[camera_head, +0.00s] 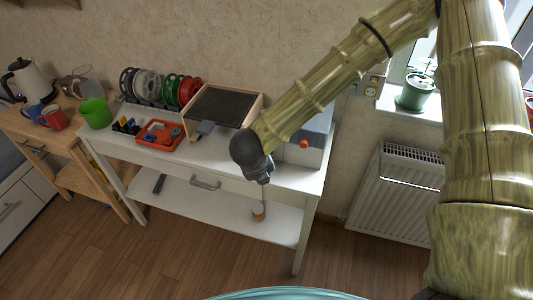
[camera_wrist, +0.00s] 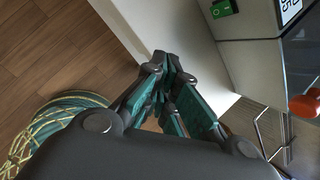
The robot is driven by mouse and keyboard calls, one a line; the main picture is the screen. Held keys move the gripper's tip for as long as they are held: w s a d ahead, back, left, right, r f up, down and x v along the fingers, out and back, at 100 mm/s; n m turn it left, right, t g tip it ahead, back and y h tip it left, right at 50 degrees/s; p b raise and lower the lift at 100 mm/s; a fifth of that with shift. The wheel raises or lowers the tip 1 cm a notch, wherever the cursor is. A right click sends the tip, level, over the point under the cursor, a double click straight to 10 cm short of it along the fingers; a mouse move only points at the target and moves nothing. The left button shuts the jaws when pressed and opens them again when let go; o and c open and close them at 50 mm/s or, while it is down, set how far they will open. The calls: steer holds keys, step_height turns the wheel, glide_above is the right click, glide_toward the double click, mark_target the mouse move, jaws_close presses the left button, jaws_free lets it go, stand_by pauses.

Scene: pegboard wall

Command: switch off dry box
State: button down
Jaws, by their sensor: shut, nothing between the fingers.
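The dry box (camera_head: 308,155) is a pale box at the right end of the white table, partly hidden behind my arm in the head view. A red-orange knob (camera_head: 304,144) is on its front. In the wrist view the dry box (camera_wrist: 252,20) fills the upper right, with a green rocker switch (camera_wrist: 222,9), part of a digital display (camera_wrist: 288,10) and the knob (camera_wrist: 303,106). My gripper (camera_wrist: 168,72) is shut and empty, with its tips below and left of the switch and apart from it. In the head view my gripper (camera_head: 262,178) hangs at the table's front edge.
The white table (camera_head: 225,160) holds a dark-topped wooden box (camera_head: 224,106), an orange tray (camera_head: 160,136) and several filament spools (camera_head: 150,87). A radiator (camera_head: 397,185) stands to the right. The wooden floor (camera_head: 180,245) in front is clear.

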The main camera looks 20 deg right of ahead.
step_height(320, 180, up, 11)
steer(key=w+m, duration=0.1)
steer(key=m, duration=0.6)
steer(key=shift+w+a+f+m+g, duration=0.2)
steer(key=shift+m+g, duration=0.1)
steer(key=shift+m, duration=0.1)
steer(key=p+x, duration=0.1)
steer(key=x, duration=0.9)
steer(key=shift+a+p, duration=0.1)
steer(key=shift+p, duration=0.3)
steer(key=shift+w+d+f+p, duration=0.2)
steer(key=shift+w+d, duration=0.1)
steer(key=shift+w, duration=0.15)
steer(key=shift+w+d+f+p, duration=0.2)
steer(key=shift+w+d+f, duration=0.1)
steer(key=shift+w, duration=0.1)
steer(key=shift+w+d+f, duration=0.4)
steer(key=shift+w+d, duration=0.05)
steer(key=shift+w, duration=0.2)
